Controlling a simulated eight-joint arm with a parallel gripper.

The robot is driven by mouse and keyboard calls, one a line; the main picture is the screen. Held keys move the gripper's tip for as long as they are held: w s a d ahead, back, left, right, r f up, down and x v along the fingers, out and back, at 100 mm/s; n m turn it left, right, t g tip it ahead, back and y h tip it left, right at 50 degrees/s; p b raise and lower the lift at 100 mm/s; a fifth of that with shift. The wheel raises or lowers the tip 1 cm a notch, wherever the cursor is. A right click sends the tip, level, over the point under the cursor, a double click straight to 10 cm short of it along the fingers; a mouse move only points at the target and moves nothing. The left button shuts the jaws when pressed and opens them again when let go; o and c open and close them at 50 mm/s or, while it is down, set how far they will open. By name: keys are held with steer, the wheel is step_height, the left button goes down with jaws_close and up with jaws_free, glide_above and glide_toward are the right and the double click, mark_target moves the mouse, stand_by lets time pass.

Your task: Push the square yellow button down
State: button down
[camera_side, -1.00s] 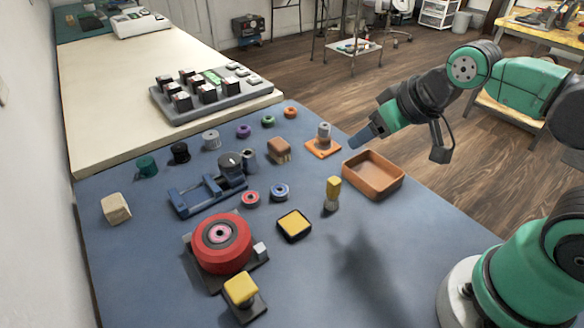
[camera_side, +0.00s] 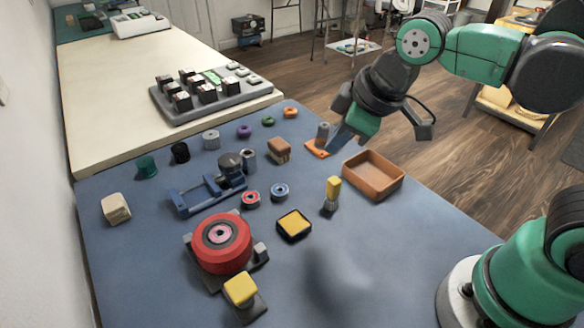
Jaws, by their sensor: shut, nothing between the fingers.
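A yellow square block (camera_side: 240,289) sits raised on a dark base at the front left of the blue mat. A flatter yellow square (camera_side: 294,223) lies in a black square frame near the middle of the mat. Either could be the square yellow button; I cannot tell which from this view. My gripper (camera_side: 333,150) is shut and empty, with its blue fingers pointing down and left beside the orange stand. It is well behind and to the right of both yellow squares. I cannot tell whether the fingertips touch the stand.
The orange stand (camera_side: 316,153) bears a grey cylinder. A brown tray (camera_side: 373,190) and a yellow-handled brush (camera_side: 333,188) stand right of the flat square. A red round reel (camera_side: 222,243) is close behind the raised block. Several spools and a blue holder (camera_side: 178,203) occupy the back left.

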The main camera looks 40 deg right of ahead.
steer(key=a+n+g, duration=0.3)
steer(key=a+n, duration=0.8)
steer(key=n+g+h, duration=0.1)
steer(key=n+h, duration=0.1)
steer(key=n, duration=0.7)
glide_above(240, 286)
steer(key=f, duration=0.1)
steer(key=shift+s+a+f+n+g, duration=0.3)
steer(key=shift+s+a+f+n, duration=0.05)
steer(key=shift+s+n, duration=0.1)
steer(key=shift+w+d+f, duration=0.15)
steer(key=shift+f, duration=1.6)
steer(key=shift+w+d+f, duration=0.1)
steer(key=shift+w+f, duration=0.05)
steer(key=shift+f, duration=1.55)
steer(key=shift+f, duration=0.1)
